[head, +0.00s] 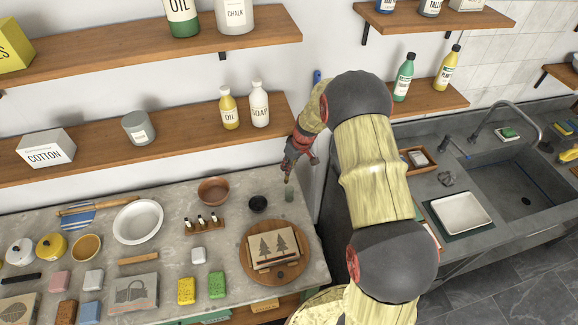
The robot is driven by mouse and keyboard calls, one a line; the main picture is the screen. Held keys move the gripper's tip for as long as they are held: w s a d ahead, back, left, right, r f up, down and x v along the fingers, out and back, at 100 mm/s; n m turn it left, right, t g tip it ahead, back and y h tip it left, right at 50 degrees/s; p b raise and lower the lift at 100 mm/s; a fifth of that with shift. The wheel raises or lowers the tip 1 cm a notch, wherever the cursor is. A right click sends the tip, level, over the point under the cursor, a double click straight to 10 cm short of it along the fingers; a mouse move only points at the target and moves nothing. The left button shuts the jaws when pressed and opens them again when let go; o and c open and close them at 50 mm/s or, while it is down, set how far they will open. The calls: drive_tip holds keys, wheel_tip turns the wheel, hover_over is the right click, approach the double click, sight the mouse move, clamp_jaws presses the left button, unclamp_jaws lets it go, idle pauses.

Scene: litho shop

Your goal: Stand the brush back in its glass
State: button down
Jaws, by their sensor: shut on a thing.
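My gripper (289,161) is at the back right of the grey worktop, pointing down. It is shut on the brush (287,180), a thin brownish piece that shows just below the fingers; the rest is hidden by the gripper. The brush looks about upright. The glass (289,195), small and greenish, stands on the worktop directly below the gripper in this view. The brush's lower end is at the glass's rim; I cannot tell whether it is inside or just above or behind it.
A black bowl (258,204) stands just left of the glass, a copper bowl (213,191) further left. A round wooden board (252,279) with a tree-printed block lies in front. A shelf (180,130) with bottles is behind. The sink (515,185) is at right.

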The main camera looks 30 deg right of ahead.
drive_tip(key=shift+w+d+r, duration=0.7)
drive_tip(key=shift+d+r, duration=0.1)
drive_tip(key=shift+d, duration=0.05)
drive_tip(key=shift+f, duration=0.1)
wheel_tip(320, 180, down, 12)
drive_tip(key=b, duration=0.8)
drive_tip(key=shift+s+f+b, duration=0.25)
drive_tip(key=shift+s+b, duration=0.1)
drive_tip(key=c, duration=1.7)
unclamp_jaws()
drive_tip(key=shift+c, duration=0.2)
